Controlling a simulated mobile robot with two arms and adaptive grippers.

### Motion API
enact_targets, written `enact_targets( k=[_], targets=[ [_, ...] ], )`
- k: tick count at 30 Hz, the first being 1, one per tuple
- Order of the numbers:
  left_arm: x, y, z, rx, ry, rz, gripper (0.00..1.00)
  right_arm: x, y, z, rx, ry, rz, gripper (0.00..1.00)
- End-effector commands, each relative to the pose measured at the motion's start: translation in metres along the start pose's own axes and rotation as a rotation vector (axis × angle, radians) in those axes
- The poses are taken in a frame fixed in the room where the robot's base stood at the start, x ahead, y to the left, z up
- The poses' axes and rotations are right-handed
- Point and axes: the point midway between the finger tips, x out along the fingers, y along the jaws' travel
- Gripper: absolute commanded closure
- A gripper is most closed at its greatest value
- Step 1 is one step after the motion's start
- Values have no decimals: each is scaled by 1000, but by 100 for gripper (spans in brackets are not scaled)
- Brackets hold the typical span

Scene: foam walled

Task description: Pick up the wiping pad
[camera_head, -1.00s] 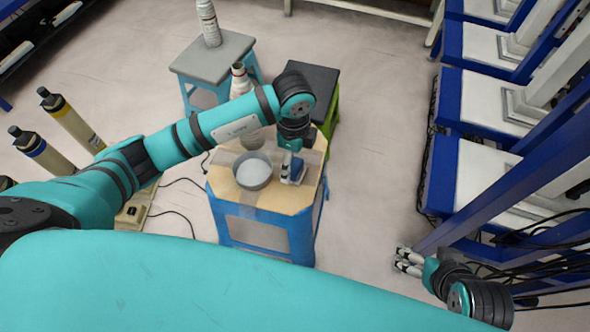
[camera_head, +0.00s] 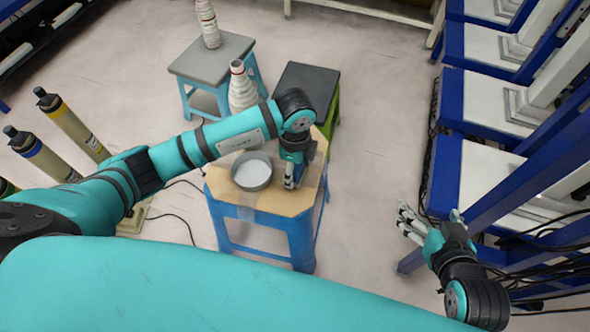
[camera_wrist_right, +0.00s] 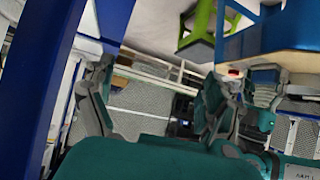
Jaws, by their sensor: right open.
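My left gripper (camera_head: 290,180) points down at the right part of the small octagonal wood-topped table (camera_head: 262,203). It covers the spot where a small blue-and-grey block, possibly the wiping pad, showed earlier. The pad cannot be made out now, and whether the left fingers hold it is hidden. A round grey dish (camera_head: 252,171) with a pale inside stands on the table just left of this gripper. My right gripper (camera_head: 429,214) is open and empty, low at the right beside the blue frames. Its spread fingers also show in the right wrist view (camera_wrist_right: 155,88).
A grey-topped stool (camera_head: 212,58) with a white bottle-like stack (camera_head: 208,24) stands behind. Another pale stack (camera_head: 242,90) and a black-topped green stool (camera_head: 308,84) are behind the table. Blue frames (camera_head: 447,180) and cables crowd the right. Floor (camera_head: 375,130) is clear between.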

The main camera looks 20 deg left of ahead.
Motion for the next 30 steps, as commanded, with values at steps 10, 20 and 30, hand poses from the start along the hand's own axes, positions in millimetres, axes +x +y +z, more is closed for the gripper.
enact_targets(
  k=[10,20,30],
  targets=[
    [0,0,0,0,0,0,75,0,0,0,0,-1,1,13],
    [-6,0,0,0,0,-1,75,-2,1,6,0,-37,1,13],
    [-41,0,0,-1,0,-2,75,-27,8,61,6,-338,18,13]
  ],
)
